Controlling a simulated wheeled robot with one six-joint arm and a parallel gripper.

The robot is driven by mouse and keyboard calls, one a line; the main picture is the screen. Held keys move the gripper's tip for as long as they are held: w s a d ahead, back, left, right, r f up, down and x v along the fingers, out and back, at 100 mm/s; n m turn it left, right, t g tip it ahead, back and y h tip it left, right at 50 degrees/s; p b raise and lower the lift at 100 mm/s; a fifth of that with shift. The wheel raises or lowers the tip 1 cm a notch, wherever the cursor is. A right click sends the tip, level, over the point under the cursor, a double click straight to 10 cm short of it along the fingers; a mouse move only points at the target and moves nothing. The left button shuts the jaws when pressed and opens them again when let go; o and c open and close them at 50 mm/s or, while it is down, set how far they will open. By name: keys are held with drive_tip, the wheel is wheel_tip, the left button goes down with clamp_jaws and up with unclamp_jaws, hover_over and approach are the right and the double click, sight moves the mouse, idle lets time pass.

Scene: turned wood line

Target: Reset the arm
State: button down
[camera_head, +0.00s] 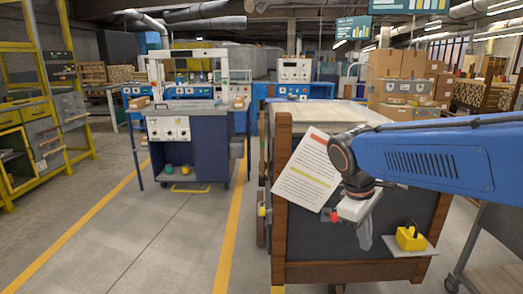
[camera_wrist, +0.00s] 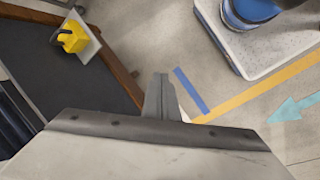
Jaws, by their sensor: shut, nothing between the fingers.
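My blue arm reaches in from the right in the head view, bent down at the wrist. My gripper (camera_head: 365,238) points downward in front of a dark panel (camera_head: 315,235) with a brown wooden frame. Its fingers are together with nothing between them. In the wrist view the closed fingers (camera_wrist: 161,85) stand out over the floor beside the frame's edge. I cannot tell whether the gripper touches the panel.
A yellow object (camera_head: 410,238) sits on a small grey shelf right of my gripper. A tilted printed sheet (camera_head: 305,172) is just left of my wrist. A dark blue cart (camera_head: 187,155) stands further left. Cardboard boxes (camera_head: 400,64) are stacked behind. Floor between yellow lines is clear.

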drive_tip(key=s+d+f+m+t+y, duration=0.1)
drive_tip(key=s+f+m+t, duration=0.1)
drive_tip(key=s+m, duration=0.2)
drive_tip(key=s+d+f+m+t+y, duration=0.2)
drive_tip(key=s+f+m, duration=0.1)
drive_tip(key=s, duration=0.7)
drive_tip(key=shift+s+m, duration=0.3)
drive_tip(key=shift+m, duration=0.4)
